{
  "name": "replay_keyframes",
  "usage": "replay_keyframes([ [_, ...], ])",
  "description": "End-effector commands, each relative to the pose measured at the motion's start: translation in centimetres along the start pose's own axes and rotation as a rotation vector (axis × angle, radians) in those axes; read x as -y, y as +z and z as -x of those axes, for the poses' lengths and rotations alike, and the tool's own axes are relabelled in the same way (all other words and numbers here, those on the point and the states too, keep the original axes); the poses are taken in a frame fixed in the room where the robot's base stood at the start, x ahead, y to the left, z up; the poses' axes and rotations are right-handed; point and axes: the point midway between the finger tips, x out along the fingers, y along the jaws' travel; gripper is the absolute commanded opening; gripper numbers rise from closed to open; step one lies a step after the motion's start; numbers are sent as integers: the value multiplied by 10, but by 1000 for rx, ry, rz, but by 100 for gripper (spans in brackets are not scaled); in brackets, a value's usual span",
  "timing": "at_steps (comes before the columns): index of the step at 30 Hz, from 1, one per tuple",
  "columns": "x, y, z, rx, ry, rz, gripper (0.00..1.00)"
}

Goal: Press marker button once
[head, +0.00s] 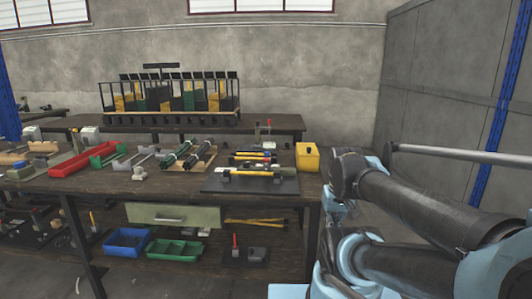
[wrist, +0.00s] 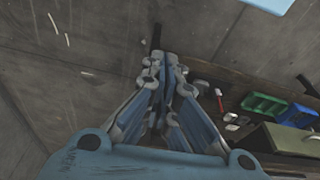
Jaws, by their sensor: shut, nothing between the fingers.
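I cannot make out which small part is the marker button in either view. The workbench (head: 130,194) carries several tools and fixtures. A dark mat (head: 215,184) on its right part holds a black and yellow tool (head: 252,174). My gripper shows in the wrist view (wrist: 165,62) with its blue-grey fingers together and nothing between them. It is apart from the benchtop items. In the head view my arm fills the right side, off the bench's right end, and the fingertips are hard to make out.
A yellow box (head: 307,157) stands at the bench's right end. A red tray (head: 85,163) lies at the left. Blue (head: 127,241) and green (head: 175,250) bins sit on the lower shelf. A rack (head: 170,100) stands on a rear table. Concrete walls lie behind and right.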

Motion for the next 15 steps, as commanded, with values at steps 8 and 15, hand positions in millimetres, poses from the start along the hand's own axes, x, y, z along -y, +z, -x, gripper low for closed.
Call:
replay_keyframes([
  [8,11,-52,51,26,-10,-7,0],
  [15,35,-126,108,63,-18,-17,0],
])
